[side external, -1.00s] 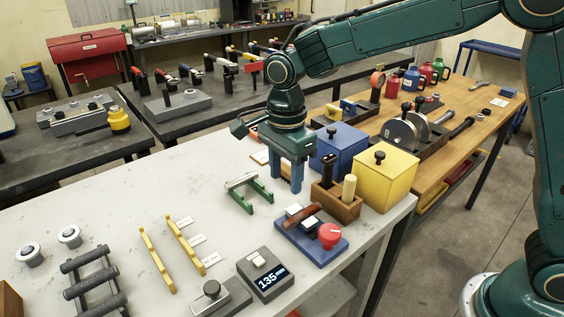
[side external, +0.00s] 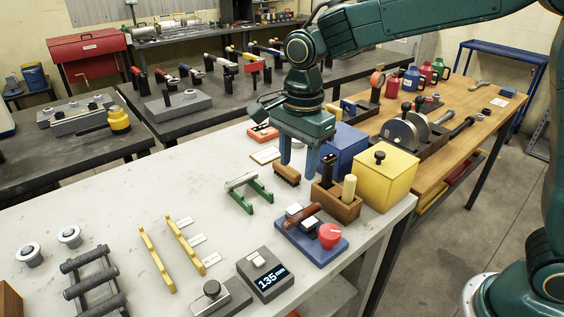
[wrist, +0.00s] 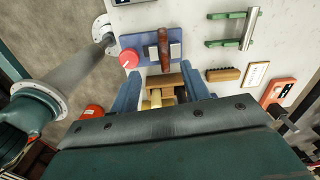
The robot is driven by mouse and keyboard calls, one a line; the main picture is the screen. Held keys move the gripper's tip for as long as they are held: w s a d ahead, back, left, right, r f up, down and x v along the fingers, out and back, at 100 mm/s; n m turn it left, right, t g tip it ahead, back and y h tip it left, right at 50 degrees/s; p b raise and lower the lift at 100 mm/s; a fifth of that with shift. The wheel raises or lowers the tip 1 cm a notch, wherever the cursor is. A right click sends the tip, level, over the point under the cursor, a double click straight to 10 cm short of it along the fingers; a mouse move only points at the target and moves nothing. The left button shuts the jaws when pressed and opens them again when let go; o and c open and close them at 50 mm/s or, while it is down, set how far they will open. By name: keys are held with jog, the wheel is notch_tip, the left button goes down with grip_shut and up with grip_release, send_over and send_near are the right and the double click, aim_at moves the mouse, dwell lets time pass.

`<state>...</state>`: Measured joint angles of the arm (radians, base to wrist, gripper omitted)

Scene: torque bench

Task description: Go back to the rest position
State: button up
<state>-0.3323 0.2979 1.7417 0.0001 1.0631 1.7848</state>
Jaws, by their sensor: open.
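My gripper (side external: 298,168) is open and empty above the pale bench, beside the blue box and behind the wooden holder. In the wrist view its two blue fingers (wrist: 161,88) stand apart, with the wooden holder showing between them and nothing gripped. A small wooden brush (side external: 287,175) lies on the bench beside the gripper, and in the wrist view it (wrist: 223,75) lies to the right of the fingers, clear of them.
A blue box (side external: 343,148) and a yellow box (side external: 385,180) stand close to the gripper. The wooden holder (side external: 337,205) has upright handles in it. A blue switch base (side external: 312,243) and a green-footed stand (side external: 250,193) are nearer the front.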

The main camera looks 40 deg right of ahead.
jog(key=s+d+r+n+t, duration=0.2)
jog(key=s+d+r+n, duration=0.5)
jog(key=s+d, duration=0.15)
jog(key=s+d+f+n+t, duration=0.1)
jog(key=s+d+n+t, duration=0.2)
jog(key=s+n, duration=0.6)
jog(key=s+d, duration=0.2)
jog(key=s, duration=0.3)
jog(key=shift+s+d+n, duration=0.3)
jog(key=shift+s+d, duration=0.05)
jog(key=shift+s, duration=0.05)
jog(key=shift+f, duration=0.1)
